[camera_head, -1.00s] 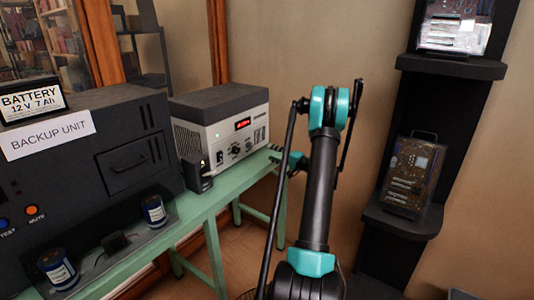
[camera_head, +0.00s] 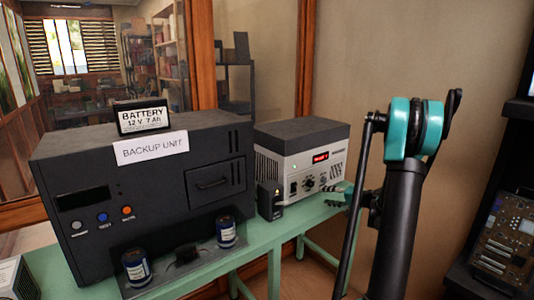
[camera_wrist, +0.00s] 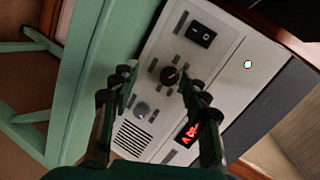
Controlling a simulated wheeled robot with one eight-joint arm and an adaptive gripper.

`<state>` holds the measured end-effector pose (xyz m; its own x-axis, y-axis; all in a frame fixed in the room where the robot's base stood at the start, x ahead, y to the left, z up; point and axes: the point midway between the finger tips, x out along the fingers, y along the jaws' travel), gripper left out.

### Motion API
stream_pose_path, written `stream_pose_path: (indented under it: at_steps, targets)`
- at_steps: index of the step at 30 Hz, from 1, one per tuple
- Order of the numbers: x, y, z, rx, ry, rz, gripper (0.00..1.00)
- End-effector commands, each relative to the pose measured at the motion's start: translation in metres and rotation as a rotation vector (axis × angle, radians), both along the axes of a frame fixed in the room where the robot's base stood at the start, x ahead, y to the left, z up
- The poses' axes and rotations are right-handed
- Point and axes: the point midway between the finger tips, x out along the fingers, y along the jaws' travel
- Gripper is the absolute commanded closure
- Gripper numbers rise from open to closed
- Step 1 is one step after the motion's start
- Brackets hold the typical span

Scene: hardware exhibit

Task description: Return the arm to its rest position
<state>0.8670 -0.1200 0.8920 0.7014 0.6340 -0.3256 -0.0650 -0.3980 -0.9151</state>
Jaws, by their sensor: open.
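My gripper (camera_wrist: 157,85) is open in the wrist view, with dark fingers spread and nothing visible between the tips. It faces the light front panel of a bench power unit (camera_wrist: 225,58), which has a black knob, a rocker switch and a lit red display. I cannot tell whether the fingers touch the panel. In the head view the gripper (camera_head: 345,196) is small and partly hidden behind my arm, at the right front of the power unit (camera_head: 300,160). My arm is stretched forward on the right of the head view.
A dark backup unit (camera_head: 100,185) with a battery (camera_head: 142,116) on top stands on the green table (camera_head: 262,240), left of the power unit. Two blue cylinders are at its front. A black shelf (camera_head: 500,178) with a circuit board (camera_head: 503,237) stands right of my arm.

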Motion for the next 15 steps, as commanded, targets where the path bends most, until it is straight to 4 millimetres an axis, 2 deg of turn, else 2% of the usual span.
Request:
stream_pose_path:
  at_steps: [1, 6, 9, 15]
  targets:
    - [-0.014, 0.017, 0.003, -0.041, 0.025, 0.021, 0.54]
    - [-0.063, 0.059, 0.002, -0.200, 0.105, 0.079, 0.54]
    - [-0.096, 0.078, -0.001, -0.295, 0.148, 0.111, 0.54]
    - [-0.168, 0.103, -0.010, -0.491, 0.219, 0.170, 0.54]
